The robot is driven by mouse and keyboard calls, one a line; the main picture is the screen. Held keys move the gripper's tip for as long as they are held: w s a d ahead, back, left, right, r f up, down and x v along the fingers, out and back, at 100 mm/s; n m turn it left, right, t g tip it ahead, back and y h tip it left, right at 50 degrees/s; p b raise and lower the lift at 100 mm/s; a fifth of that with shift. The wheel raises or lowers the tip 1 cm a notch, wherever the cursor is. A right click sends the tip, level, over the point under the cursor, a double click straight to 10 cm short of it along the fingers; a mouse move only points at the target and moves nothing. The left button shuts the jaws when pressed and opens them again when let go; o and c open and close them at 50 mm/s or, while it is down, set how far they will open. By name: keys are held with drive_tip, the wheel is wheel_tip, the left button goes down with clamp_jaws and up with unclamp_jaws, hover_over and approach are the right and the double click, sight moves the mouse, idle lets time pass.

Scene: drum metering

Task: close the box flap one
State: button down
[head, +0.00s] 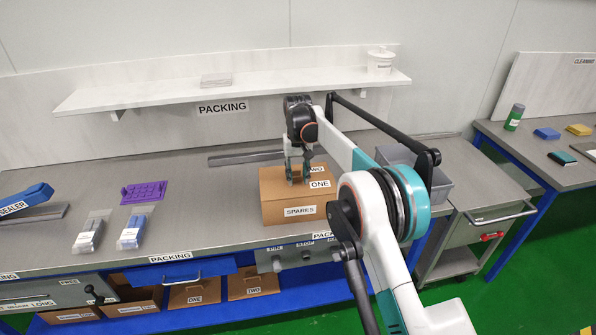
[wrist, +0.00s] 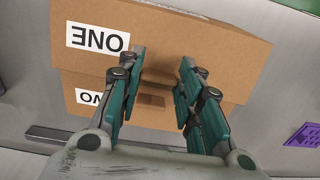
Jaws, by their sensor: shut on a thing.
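The cardboard box (head: 291,211) labelled SPARES stands on the packing bench. Its flap one (head: 300,191), marked ONE, lies across the near part of the top and looks level or nearly so. In the wrist view flap one (wrist: 150,45) fills the upper middle, upside down. Flap two (wrist: 73,84), marked TWO, shows beyond it and partly below it. My gripper (head: 297,180) is over the box top. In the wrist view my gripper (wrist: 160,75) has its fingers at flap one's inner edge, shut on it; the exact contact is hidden.
A purple tray (head: 144,192) and two small packs (head: 131,232) lie on the bench to the left. A grey bin (head: 422,178) stands right of the box, partly behind my arm. A shelf (head: 230,88) runs above. A dark bar (head: 246,158) lies behind the box.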

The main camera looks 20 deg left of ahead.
drive_tip(key=shift+w+a+f, duration=0.15)
drive_tip(key=shift+w+f, duration=0.15)
drive_tip(key=shift+f, duration=0.25)
drive_tip(key=c, duration=1.1)
unclamp_jaws()
drive_tip(key=shift+w+a+f, duration=0.1)
drive_tip(key=shift+w+f, duration=0.05)
drive_tip(key=shift+r, duration=0.2)
wheel_tip(320, 180, up, 12)
drive_tip(key=shift+f, duration=0.1)
